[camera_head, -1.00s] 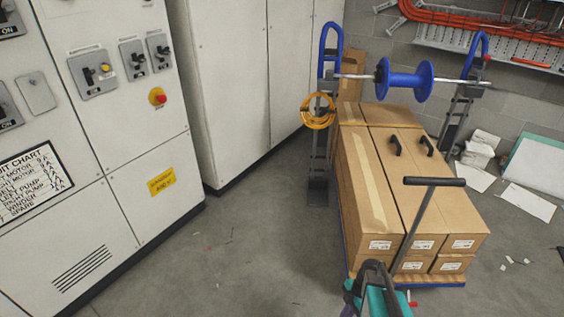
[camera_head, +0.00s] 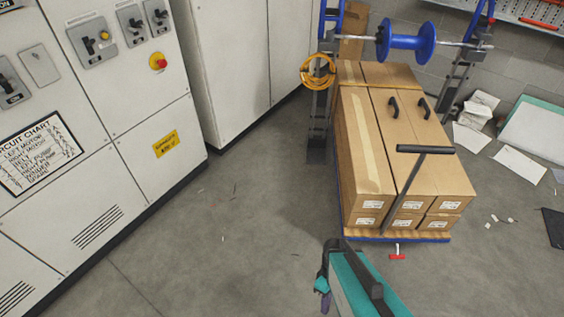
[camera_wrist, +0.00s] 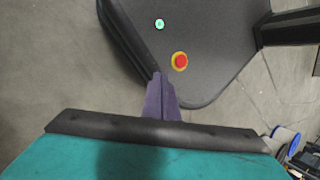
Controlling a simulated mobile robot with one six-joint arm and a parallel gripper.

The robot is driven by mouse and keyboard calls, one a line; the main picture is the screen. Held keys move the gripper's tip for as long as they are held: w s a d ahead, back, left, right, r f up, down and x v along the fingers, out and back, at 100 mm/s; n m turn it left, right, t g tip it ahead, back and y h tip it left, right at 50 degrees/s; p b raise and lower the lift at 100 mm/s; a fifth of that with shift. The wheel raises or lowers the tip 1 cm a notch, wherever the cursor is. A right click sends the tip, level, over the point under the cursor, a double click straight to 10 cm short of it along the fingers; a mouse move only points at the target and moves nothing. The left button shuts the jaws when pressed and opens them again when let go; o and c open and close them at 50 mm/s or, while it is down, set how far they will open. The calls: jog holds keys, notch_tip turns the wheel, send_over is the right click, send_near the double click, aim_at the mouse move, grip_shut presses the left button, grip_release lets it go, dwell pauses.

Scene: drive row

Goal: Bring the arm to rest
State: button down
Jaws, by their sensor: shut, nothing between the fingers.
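My arm with its teal link reaches into the bottom of the head view. My gripper (camera_head: 322,292) shows there as a small purple piece at the arm's left side, partly hidden by the dark wrist. In the wrist view my gripper (camera_wrist: 161,82) has its two purple fingers together, with nothing between them. The fingertips lie in front of the edge of my own dark base, which carries a red button and a green button. I cannot tell the gap between fingers and base.
A trolley (camera_head: 437,238) loaded with cardboard boxes (camera_head: 362,150) stands ahead, with a T-shaped handle (camera_head: 425,150). Behind it is a blue reel (camera_head: 405,42) on a bar. Grey electrical cabinets (camera_head: 150,100) line the left. The floor (camera_head: 225,235) between is mostly clear. Papers (camera_head: 512,154) lie at right.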

jog(key=m, duration=0.3)
jog(key=d+m, duration=0.1)
jog(key=m, duration=0.6)
jog(key=shift+s+d+r+h, duration=0.3)
jog(key=shift+s+h, duration=0.1)
jog(key=shift+s, duration=0.15)
dwell(1.1)
